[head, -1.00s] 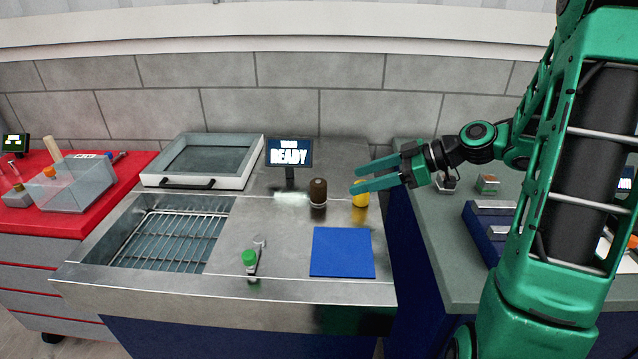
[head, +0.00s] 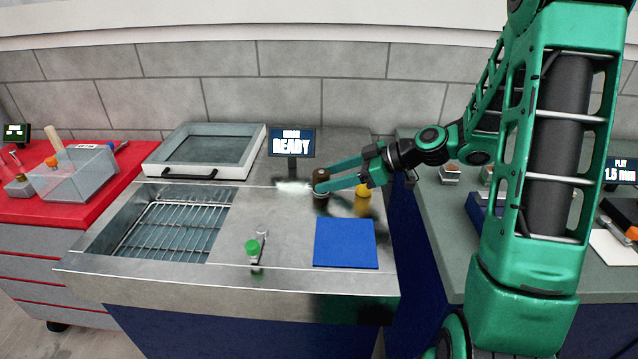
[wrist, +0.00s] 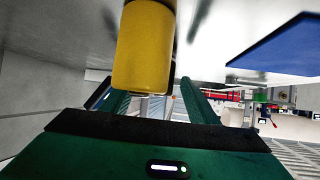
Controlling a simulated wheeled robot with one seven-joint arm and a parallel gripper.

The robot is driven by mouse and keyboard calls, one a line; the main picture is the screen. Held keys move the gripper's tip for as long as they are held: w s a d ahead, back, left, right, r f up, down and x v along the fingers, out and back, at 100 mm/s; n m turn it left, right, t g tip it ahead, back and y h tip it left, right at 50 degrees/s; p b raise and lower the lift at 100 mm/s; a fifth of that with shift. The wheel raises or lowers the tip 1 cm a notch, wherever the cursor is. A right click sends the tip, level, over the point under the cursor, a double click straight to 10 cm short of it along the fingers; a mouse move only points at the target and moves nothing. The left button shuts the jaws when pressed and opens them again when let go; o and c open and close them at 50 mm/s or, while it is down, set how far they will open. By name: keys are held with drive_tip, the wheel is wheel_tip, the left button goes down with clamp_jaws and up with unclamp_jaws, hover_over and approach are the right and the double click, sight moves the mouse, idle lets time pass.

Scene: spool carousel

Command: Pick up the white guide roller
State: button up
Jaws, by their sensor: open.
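I cannot clearly make out a white guide roller. A pale, bright patch (head: 293,187) lies on the metal top below the READY screen; I cannot tell whether it is an object or glare. My gripper (head: 323,179) is open over the metal top, fingers pointing left, its tips at a dark brown cylinder (head: 320,173) that they partly hide. I cannot tell whether they touch it. A yellow cylinder (head: 362,199) stands just in front of the gripper; it also looms large at the top of the wrist view (wrist: 143,45), above the fingers.
A blue mat (head: 345,243) lies at the front right of the metal top. A green-capped item (head: 252,247) stands left of it. The READY screen (head: 291,142) stands behind. A basin with a wire rack (head: 170,230) is on the left.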

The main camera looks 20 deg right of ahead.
drive_tip(key=shift+w+a+f, duration=0.25)
drive_tip(key=shift+a+f, duration=0.05)
drive_tip(key=shift+a, duration=0.1)
drive_tip(key=c, duration=1.3)
drive_tip(key=shift+o, duration=0.2)
drive_tip(key=shift+r, duration=0.15)
